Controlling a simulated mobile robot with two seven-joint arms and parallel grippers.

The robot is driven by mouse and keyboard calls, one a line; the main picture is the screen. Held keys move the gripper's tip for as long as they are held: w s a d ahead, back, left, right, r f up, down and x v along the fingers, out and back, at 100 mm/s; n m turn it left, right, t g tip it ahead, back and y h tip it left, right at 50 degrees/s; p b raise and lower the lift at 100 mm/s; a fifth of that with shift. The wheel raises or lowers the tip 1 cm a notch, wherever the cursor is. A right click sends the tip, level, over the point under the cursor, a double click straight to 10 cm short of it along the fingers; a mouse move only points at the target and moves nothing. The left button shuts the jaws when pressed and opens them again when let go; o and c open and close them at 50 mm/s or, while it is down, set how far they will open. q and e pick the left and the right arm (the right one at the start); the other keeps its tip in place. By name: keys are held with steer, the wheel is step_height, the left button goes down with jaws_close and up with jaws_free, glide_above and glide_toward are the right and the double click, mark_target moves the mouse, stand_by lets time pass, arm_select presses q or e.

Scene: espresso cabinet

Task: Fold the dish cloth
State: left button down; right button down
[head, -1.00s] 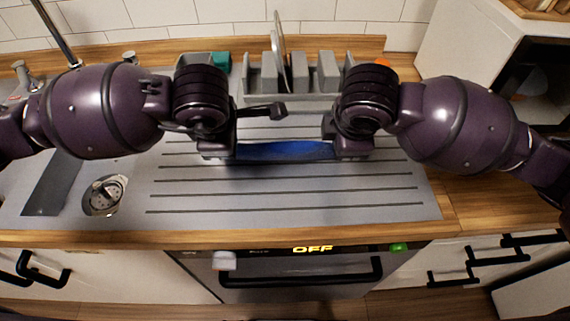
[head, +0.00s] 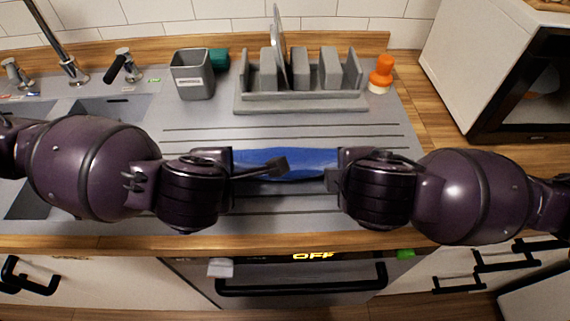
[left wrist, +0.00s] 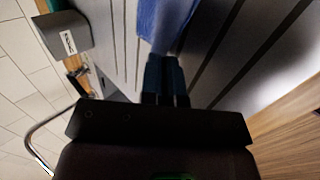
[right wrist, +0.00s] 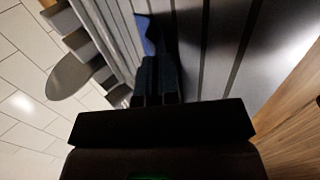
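The blue dish cloth (head: 300,163) is stretched between my two grippers over the grooved metal drainboard (head: 290,205). In the left wrist view the cloth (left wrist: 165,25) runs into the fingertips of my left gripper (left wrist: 165,70), which are close together on its edge. In the right wrist view a shaded piece of the cloth (right wrist: 148,35) shows at the fingertips of my right gripper (right wrist: 157,70), which are also close together. In the head view the wrists hide most of both grippers. Whether the cloth touches the drainboard is unclear.
A grey dish rack (head: 300,95) with an upright plate stands behind the cloth. A grey cup (head: 193,75), a green item (head: 218,60) and an orange-topped bottle (head: 381,74) flank it. The sink and faucet (head: 70,65) are left, a microwave (head: 530,90) right. The drainboard's front is clear.

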arm_select(q)
steer(key=shift+s+f, duration=0.1)
steer(key=shift+f, duration=0.05)
arm_select(e)
steer(key=shift+s+f, duration=0.15)
steer(key=shift+f, duration=0.05)
arm_select(q)
steer(key=shift+s+d+f+t, duration=0.2)
steer(key=shift+s+d+t, duration=0.15)
steer(key=shift+t, duration=0.05)
arm_select(e)
steer(key=shift+s+f+t, duration=0.2)
steer(key=shift+t, duration=0.2)
arm_select(q)
steer(key=shift+s+f+b, duration=0.1)
steer(key=shift+b, duration=0.2)
steer(key=shift+a, duration=0.2)
arm_select(e)
steer(key=shift+s+f, duration=0.15)
